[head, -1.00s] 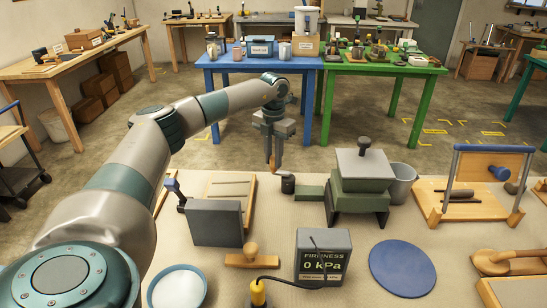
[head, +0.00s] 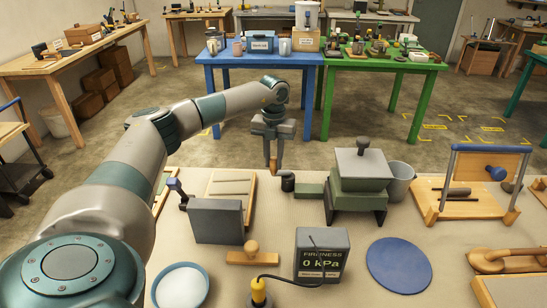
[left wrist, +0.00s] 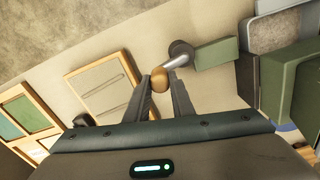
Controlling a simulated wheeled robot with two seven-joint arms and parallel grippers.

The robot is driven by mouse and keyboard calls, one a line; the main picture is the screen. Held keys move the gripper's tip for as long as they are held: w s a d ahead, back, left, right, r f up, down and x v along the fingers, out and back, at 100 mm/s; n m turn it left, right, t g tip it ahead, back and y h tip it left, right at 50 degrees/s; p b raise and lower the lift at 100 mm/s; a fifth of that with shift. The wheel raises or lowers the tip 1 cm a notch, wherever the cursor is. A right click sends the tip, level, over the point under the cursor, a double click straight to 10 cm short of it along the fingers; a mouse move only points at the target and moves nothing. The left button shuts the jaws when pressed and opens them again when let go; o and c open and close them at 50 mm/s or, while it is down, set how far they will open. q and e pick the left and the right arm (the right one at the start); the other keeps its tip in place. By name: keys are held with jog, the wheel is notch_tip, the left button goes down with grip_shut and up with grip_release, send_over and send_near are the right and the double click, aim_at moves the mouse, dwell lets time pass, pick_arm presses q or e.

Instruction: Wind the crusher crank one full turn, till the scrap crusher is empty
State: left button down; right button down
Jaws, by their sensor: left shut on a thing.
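The scrap crusher (head: 360,185) is a green body with a grey lid and dark feet on the bench. Its crank (head: 288,184) sticks out from a green box on its left side. In the left wrist view the crank's grey arm (left wrist: 178,60) runs from a dark round hub to a wooden knob (left wrist: 159,80). My left gripper (head: 273,162) points down and is shut on this knob, which sits between its fingertips in the wrist view. The inside of the crusher is hidden. My right gripper is in no view.
A grey bucket (head: 400,180) stands right of the crusher. A dark grey block (head: 215,222), a firmness gauge (head: 321,260) reading 0 kPa, a blue disc (head: 400,265) and a wooden frame with a roller (head: 470,187) share the bench.

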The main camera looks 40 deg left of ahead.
pick_arm(q)
jog(key=c, duration=1.5)
grip_release()
jog(key=shift+c, duration=0.2)
jog(key=shift+r, duration=0.15)
jog(key=shift+r, duration=0.65)
notch_tip(320, 180, up, 16)
jog(key=b, duration=0.2)
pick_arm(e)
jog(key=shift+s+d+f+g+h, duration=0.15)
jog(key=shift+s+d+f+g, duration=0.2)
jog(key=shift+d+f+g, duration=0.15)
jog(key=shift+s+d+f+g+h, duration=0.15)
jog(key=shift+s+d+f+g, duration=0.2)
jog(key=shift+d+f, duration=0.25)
